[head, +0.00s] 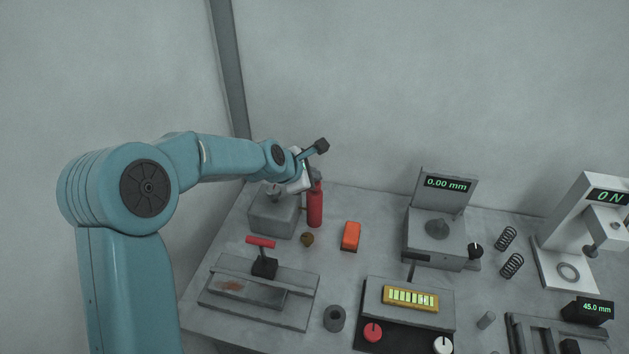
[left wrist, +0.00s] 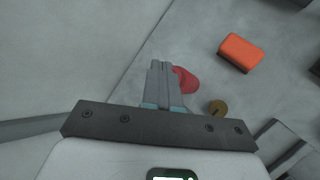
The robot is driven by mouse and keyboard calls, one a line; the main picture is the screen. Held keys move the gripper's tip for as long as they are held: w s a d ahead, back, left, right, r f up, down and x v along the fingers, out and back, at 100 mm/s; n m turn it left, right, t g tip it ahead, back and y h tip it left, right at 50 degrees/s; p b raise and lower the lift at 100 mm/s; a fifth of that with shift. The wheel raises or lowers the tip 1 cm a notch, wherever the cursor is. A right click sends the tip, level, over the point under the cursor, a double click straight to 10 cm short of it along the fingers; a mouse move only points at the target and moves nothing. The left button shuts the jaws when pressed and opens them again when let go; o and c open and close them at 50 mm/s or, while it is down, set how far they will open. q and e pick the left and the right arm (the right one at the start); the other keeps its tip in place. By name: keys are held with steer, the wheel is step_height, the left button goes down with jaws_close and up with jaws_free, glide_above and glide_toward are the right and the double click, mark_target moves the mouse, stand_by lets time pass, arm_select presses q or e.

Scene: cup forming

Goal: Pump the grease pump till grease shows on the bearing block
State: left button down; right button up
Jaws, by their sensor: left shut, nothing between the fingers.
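The grease pump appears to be the upright red cylinder (head: 315,208) with a dark top, at the back left of the table. Its red part also shows in the left wrist view (left wrist: 186,80), partly behind the fingers. A grey block (head: 270,217), probably the bearing block, stands just left of it; my gripper hides part of its top. I cannot make out grease on it. My left gripper (head: 305,183) is at the pump's top, fingers together and empty in the left wrist view (left wrist: 164,82). I cannot tell whether it touches the pump. My right gripper is out of view.
A small brass knob-like piece (head: 307,239) and an orange block (head: 351,236) lie in front and to the right of the pump. A red-handled fixture (head: 262,312) is nearer. A gauge (head: 436,247) and springs (head: 506,238) stand further right. The wall is close behind.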

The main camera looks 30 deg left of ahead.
arm_select(q)
steer(key=shift+s+f+b, duration=0.1)
steer(key=shift+f+b, duration=0.4)
steer(key=shift+f, duration=0.25)
steer(key=shift+r, duration=0.1)
stand_by(0.5)
steer(key=shift+r+p, duration=1.6)
steer(key=shift+p, duration=0.3)
step_height(320, 180, up, 5)
steer(key=p, duration=0.5)
